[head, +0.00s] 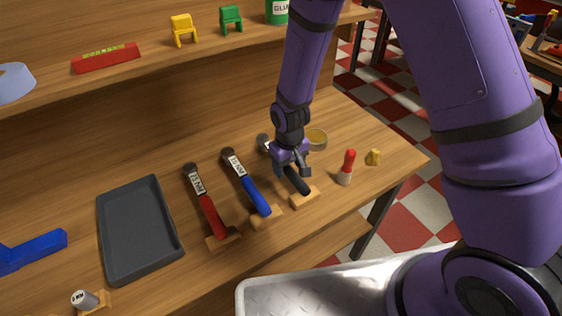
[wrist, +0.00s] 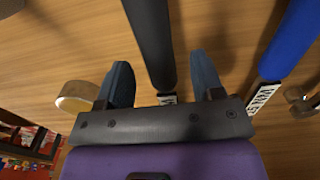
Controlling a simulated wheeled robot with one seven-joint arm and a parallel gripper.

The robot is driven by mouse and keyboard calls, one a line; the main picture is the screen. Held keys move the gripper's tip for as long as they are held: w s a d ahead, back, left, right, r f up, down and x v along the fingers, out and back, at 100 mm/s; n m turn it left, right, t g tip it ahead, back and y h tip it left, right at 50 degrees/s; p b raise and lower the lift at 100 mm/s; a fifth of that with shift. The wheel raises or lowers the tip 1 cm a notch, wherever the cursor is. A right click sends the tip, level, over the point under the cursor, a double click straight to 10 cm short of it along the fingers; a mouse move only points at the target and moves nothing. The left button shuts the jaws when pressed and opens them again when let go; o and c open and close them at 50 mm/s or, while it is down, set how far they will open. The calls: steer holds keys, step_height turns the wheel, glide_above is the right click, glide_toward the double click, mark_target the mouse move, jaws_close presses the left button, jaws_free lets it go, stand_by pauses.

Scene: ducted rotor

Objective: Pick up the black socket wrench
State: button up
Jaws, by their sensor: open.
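The black socket wrench lies on the wooden workbench, its black handle (head: 298,183) resting on a small wooden block. Its head end shows partly behind my gripper in the head view, and the middle is hidden. My gripper (head: 293,167) is over the wrench, pointing down. In the wrist view my gripper (wrist: 161,72) is open, with one dark finger on each side of the black handle (wrist: 151,38). There is a gap on both sides, and nothing is gripped. I cannot tell exactly how high the fingertips are above the bench.
A blue-handled wrench (head: 249,186) and a red-handled one (head: 208,209) lie to the left. A round yellowish container (head: 317,138) and a red-topped bottle (head: 347,167) stand to the right. A dark tray (head: 138,232) lies further left. A shelf (head: 140,62) runs above the back.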

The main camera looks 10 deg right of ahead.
steer(key=shift+f, duration=1.2)
steer(key=shift+c, duration=0.2)
steer(key=c, duration=1)
steer(key=shift+c, duration=0.2)
steer(key=shift+r, duration=0.2)
